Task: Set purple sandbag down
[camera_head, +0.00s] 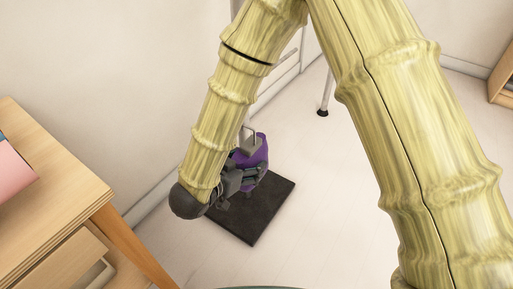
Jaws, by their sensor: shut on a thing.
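The purple sandbag (262,151) shows in the head view, left of the middle, partly hidden behind my gripper and arm. My gripper (250,174) is shut on the sandbag. The sandbag is over a dark square mat (262,212) on the floor. I cannot tell whether its underside touches the mat. A grey metal piece (250,142) shows beside the sandbag's upper part.
A wooden table (62,185) with a pink item (12,172) on it stands at the left, with its leg near the mat. A thin metal leg (325,95) with a black foot stands on the floor behind. A wooden unit (503,82) is at the far right. The pale floor (325,190) right of the mat is clear.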

